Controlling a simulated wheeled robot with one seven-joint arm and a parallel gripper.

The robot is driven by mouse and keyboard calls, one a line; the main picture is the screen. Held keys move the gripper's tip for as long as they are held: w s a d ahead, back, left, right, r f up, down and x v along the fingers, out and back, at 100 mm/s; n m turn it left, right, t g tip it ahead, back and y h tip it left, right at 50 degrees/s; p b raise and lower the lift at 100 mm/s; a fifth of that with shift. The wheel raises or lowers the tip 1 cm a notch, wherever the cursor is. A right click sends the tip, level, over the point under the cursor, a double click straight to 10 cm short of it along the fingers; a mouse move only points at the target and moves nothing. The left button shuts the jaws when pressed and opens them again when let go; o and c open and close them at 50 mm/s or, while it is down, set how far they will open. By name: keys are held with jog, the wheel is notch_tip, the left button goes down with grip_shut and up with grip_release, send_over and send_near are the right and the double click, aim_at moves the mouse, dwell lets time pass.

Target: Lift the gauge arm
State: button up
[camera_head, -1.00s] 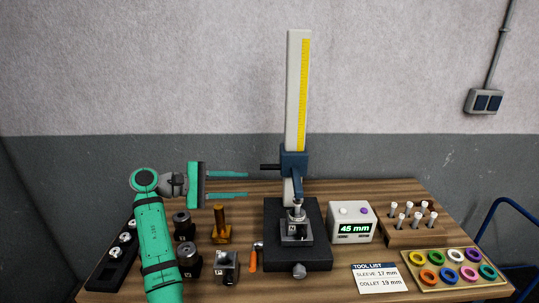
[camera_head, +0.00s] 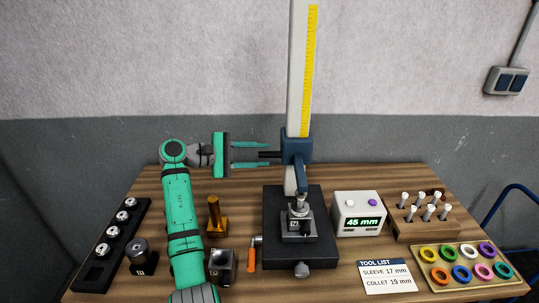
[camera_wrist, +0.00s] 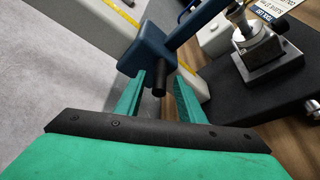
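The gauge arm is a blue carriage (camera_head: 296,150) on a white column with a yellow scale (camera_head: 309,75). A black handle (camera_head: 268,155) sticks out from its left side. The arm's lower end reaches down to a tool in a grey block (camera_head: 299,222) on the black base. My gripper (camera_head: 278,154) is open, with its green fingers above and below the handle. In the wrist view the handle (camera_wrist: 160,80) lies between the spread fingers (camera_wrist: 155,95), with gaps visible, and the blue carriage (camera_wrist: 145,52) is just beyond the fingertips.
A display box (camera_head: 358,214) reads 45 mm. A tool list card (camera_head: 386,277), a tray of coloured rings (camera_head: 466,267) and a wooden rack of pegs (camera_head: 424,217) stand at the right. A brass-coloured post (camera_head: 215,215) and an orange-handled tool (camera_head: 252,258) stand left of the base.

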aim_at(269, 154)
jog(key=shift+x, duration=1.7)
jog(key=shift+s, duration=0.15)
grip_shut()
